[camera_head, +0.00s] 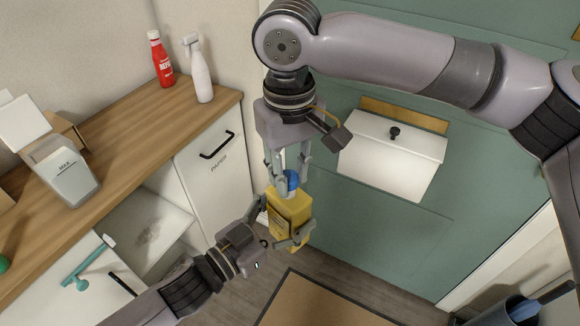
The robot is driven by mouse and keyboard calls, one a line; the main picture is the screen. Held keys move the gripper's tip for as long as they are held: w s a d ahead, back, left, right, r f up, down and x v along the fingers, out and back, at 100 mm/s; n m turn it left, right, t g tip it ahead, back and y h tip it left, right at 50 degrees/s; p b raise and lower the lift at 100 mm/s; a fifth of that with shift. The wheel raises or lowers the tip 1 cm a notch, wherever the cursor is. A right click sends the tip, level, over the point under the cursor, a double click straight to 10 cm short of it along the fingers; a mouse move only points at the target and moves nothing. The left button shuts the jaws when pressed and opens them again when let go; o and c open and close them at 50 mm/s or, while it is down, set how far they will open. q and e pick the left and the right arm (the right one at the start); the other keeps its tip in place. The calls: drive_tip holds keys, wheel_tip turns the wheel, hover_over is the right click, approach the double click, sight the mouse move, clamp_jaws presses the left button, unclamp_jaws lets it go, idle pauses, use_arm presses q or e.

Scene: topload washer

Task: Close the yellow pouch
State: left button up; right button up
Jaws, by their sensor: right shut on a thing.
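The yellow pouch (286,212) is upright in mid-air near the middle of the head view, with a blue cap (291,180) at its top. My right gripper (290,176) comes down from above and is shut on the blue cap. My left gripper (280,226) comes in from the lower left, with one finger on each side of the pouch's body, shut on it. The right fingers partly hide the cap, so I cannot tell how fully it sits on the pouch.
A wooden counter (125,140) on the left bears a red bottle (161,60), a white spray bottle (199,75) and a grey container (63,172). A brown mat (320,303) lies on the floor. A white box (392,155) is on the green wall.

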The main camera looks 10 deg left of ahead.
drive_tip(key=shift+f, duration=0.55)
idle(0.4)
drive_tip(key=m, duration=0.5)
drive_tip(key=shift+a, duration=0.2)
drive_tip(key=m, duration=0.6)
drive_tip(key=shift+a, duration=0.2)
drive_tip(key=m, duration=0.5)
drive_tip(key=shift+a+m, duration=0.15)
drive_tip(key=shift+m, duration=0.25)
drive_tip(key=m, duration=0.5)
drive_tip(key=shift+w+m, duration=0.3)
drive_tip(key=shift+m, duration=0.1)
drive_tip(key=o, duration=0.7)
